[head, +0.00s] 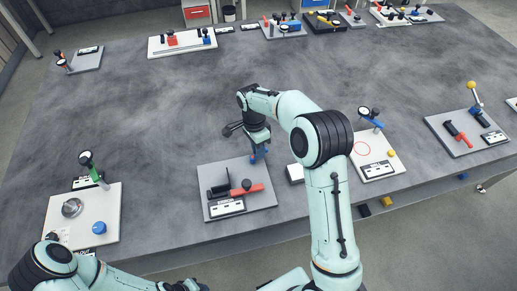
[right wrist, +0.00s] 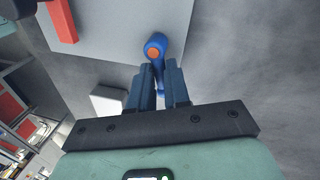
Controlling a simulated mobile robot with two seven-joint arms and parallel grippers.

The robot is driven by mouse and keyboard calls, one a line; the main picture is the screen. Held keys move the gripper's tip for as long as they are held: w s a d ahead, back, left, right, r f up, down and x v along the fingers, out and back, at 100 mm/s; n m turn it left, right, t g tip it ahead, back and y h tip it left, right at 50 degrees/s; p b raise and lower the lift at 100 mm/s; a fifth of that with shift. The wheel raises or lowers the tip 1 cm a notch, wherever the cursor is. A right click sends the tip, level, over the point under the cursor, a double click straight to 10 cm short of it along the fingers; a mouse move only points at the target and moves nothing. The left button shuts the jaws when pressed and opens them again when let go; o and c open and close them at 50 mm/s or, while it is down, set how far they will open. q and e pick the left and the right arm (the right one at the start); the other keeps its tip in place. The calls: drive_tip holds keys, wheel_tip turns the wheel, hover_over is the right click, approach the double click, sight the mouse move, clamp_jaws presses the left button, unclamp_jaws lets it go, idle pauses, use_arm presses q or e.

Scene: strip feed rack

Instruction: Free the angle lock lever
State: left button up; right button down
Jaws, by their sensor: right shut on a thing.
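A grey plate (head: 262,178) near the front middle of the table carries a red lever (head: 247,190) with a black knob, a black angled part (head: 214,191) and a label (head: 226,208). A blue lever (head: 258,154) with an orange end cap stands at the plate's far right edge; it also shows in the right wrist view (right wrist: 156,43). My right gripper (right wrist: 158,78) is shut on the blue lever, its dark blue fingers one on each side. Its arm hides part of the plate's surroundings. My left gripper (head: 187,286) is partly cut off at the bottom edge; its fingers are unclear.
A pale board (head: 60,215) with a green lever and blue knob lies at the left. Another board (head: 385,172) with a red circle lies to the right, a grey plate (head: 440,126) beyond it. Several more boards line the far edge. The table's middle is clear.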

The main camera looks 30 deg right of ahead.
use_arm(q)
drive_tip(key=shift+w+r, duration=0.1)
use_arm(e)
drive_tip(key=n, duration=0.2)
drive_tip(key=w+n+p, duration=0.1)
drive_tip(key=n, duration=0.1)
drive_tip(key=shift+a+r+h, duration=0.1)
drive_tip(key=shift+a+h, duration=0.1)
drive_tip(key=shift+h, duration=0.2)
drive_tip(key=n, duration=0.3)
drive_tip(key=shift+w+a+n+t+h, duration=0.2)
drive_tip(key=shift+a+n+t+h, duration=0.05)
drive_tip(key=shift+n+t+h, duration=0.05)
drive_tip(key=n, duration=0.3)
drive_tip(key=shift+w+a+n, duration=0.2)
drive_tip(key=shift+a+n, duration=0.1)
drive_tip(key=shift+a, duration=0.05)
use_arm(q)
drive_tip(key=shift+w+r+b, duration=0.1)
drive_tip(key=shift+b, duration=0.25)
use_arm(e)
drive_tip(key=shift+a+n+t+h, duration=0.2)
drive_tip(key=shift+a+n+t, duration=0.1)
drive_tip(key=shift+n, duration=0.85)
drive_tip(key=shift+a+n+t+h, duration=0.2)
drive_tip(key=shift+n+t, duration=0.1)
drive_tip(key=shift+n, duration=0.85)
drive_tip(key=shift+w, duration=0.1)
drive_tip(key=c, duration=1.1)
unclamp_jaws()
